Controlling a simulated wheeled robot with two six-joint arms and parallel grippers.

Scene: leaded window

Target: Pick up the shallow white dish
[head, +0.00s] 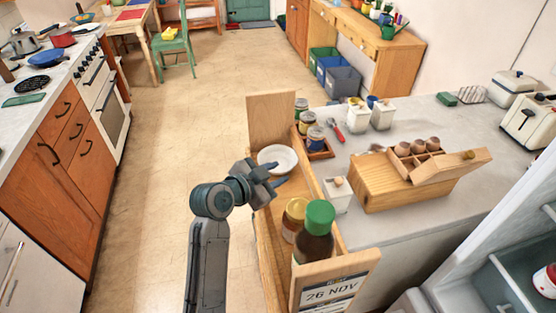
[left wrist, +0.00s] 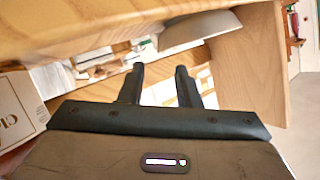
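The shallow white dish (head: 278,157) sits at the far end of the long wooden pull-out (head: 271,255), in front of its upright end board. My left gripper (head: 276,175) is just on the near side of the dish, over the pull-out. Its two fingers are apart, with nothing visible between them. In the left wrist view the dish (left wrist: 205,25) shows as a pale curved side beyond and above the fingertips (left wrist: 159,70), partly hidden by a wooden edge. I cannot tell whether a finger touches it. My right gripper is not in view.
A green-capped bottle (head: 315,236) and a jar (head: 294,216) stand at the near end of the pull-out. The grey counter (head: 420,226) to the right holds spice jars, white pots and a wooden box (head: 384,183). Open floor (head: 150,190) lies left.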

